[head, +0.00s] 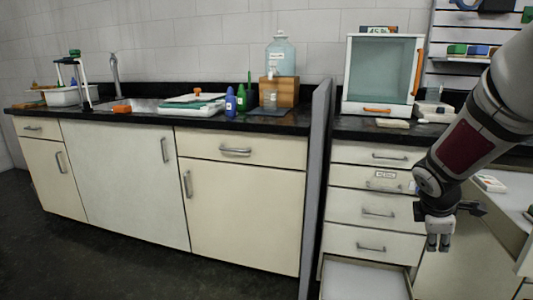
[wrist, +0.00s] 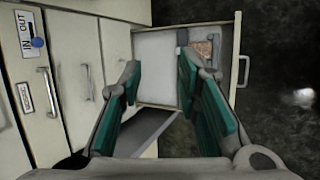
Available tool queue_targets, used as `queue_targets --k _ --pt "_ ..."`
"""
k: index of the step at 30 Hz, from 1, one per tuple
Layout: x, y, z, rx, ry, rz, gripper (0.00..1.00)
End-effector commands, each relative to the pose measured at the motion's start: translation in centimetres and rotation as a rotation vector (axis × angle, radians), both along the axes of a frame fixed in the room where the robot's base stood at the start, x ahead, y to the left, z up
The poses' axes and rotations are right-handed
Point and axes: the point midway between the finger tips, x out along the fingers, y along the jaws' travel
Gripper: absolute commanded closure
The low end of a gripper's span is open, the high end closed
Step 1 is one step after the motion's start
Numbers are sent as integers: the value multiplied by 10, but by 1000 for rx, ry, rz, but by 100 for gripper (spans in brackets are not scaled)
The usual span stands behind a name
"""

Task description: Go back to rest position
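My gripper (head: 438,243) hangs at the right of the head view, in front of the cream drawer unit, pointing down. In the wrist view my gripper (wrist: 158,66) has its two green-padded fingers apart with nothing between them. Below it is a pulled-out drawer (wrist: 237,48), with a brownish flat item (wrist: 205,45) and a small grey item (wrist: 183,38) inside. The open bottom drawer (head: 365,281) also shows at the lower edge of the head view. My gripper is above the drawer and does not appear to touch anything.
A black counter (head: 290,122) holds a clear bottle (head: 281,55), a blue bottle (head: 230,103) and a glass-fronted cabinet (head: 380,75). A grey partition (head: 316,180) divides the units. Another open drawer (head: 515,215) stands at the right. The dark floor at left is clear.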

Motion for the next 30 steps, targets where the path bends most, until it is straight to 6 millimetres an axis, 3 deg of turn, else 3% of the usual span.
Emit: queue_targets --k 1,6,13,21,30 --pt "-16 11 16 37 -28 -70 69" --pt "-78 48 50 173 -78 -330 69" --pt "-171 105 77 353 -102 -653 69" --pt "-276 166 85 511 -63 -959 69" --pt "-350 206 79 589 -5 -1156 69"
